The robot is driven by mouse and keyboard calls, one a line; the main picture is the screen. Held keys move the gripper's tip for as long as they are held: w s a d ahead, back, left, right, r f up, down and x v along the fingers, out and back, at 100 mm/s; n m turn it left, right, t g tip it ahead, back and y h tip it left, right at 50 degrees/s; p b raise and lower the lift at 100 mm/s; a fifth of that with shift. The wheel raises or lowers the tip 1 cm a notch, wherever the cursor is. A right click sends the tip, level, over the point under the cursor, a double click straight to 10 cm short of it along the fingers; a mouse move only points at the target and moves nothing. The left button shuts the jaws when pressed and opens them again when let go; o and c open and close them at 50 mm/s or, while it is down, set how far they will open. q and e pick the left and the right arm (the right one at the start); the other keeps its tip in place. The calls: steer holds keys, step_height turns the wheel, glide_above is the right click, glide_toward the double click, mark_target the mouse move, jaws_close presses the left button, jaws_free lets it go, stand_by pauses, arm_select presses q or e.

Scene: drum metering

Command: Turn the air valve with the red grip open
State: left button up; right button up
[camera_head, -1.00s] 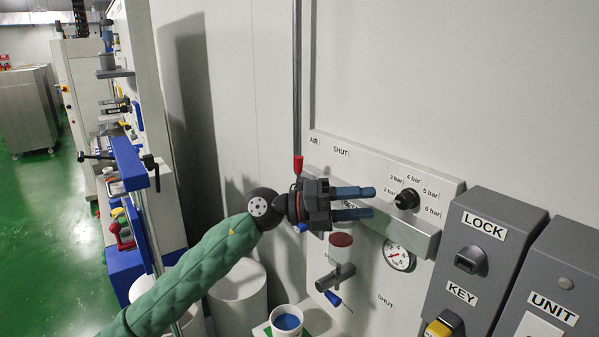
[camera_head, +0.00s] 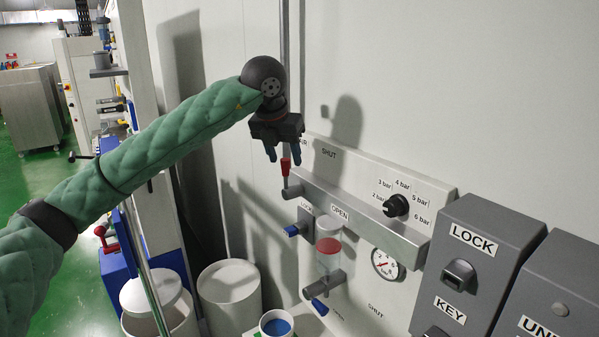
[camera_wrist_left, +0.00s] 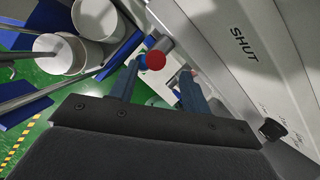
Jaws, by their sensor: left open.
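The air valve's red grip (camera_head: 286,166) points upward from its grey hub at the left end of the panel (camera_head: 350,185), close to the SHUT label. My left gripper (camera_head: 284,158) is open and points down, with its blue fingers around or just above the top of the red grip. In the left wrist view the red grip (camera_wrist_left: 155,60) shows end-on between the two fingers (camera_wrist_left: 160,90); I cannot tell whether they touch it. The OPEN label (camera_head: 340,212) sits lower on the panel. My right gripper is not in view.
A pressure knob (camera_head: 396,205) and a gauge (camera_head: 384,264) are on the right of the panel. Blue-handled valves (camera_head: 291,230) and a sight glass (camera_head: 328,256) sit below. Grey LOCK and UNIT boxes (camera_head: 477,240) stand at right. White drums (camera_head: 229,292) stand on the floor.

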mark_target(287, 174)
arm_select(q)
steer(key=shift+w+r, duration=0.15)
steer(key=shift+w, duration=0.2)
steer(key=shift+a, duration=0.15)
steer(key=shift+w+a+f+p, duration=0.15)
steer(key=shift+a+f+p, duration=0.1)
steer(key=shift+f+p, duration=0.7)
steer(key=p+x, duration=0.1)
steer(key=x, duration=0.2)
steer(key=p+x, duration=0.1)
steer(key=shift+w+d+f+p, duration=0.15)
steer(key=shift+w+d+p, duration=0.1)
steer(key=shift+d+p, duration=0.1)
steer(key=shift+a+f, duration=0.2)
steer(key=shift+f, duration=0.15)
steer(key=shift+w+d+f, duration=0.1)
steer(key=shift+f, duration=0.05)
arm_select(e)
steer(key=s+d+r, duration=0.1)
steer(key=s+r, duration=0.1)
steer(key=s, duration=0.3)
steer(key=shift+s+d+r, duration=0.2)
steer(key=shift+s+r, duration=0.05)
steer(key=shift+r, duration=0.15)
arm_select(q)
steer(key=shift+d, duration=0.1)
jaws_close()
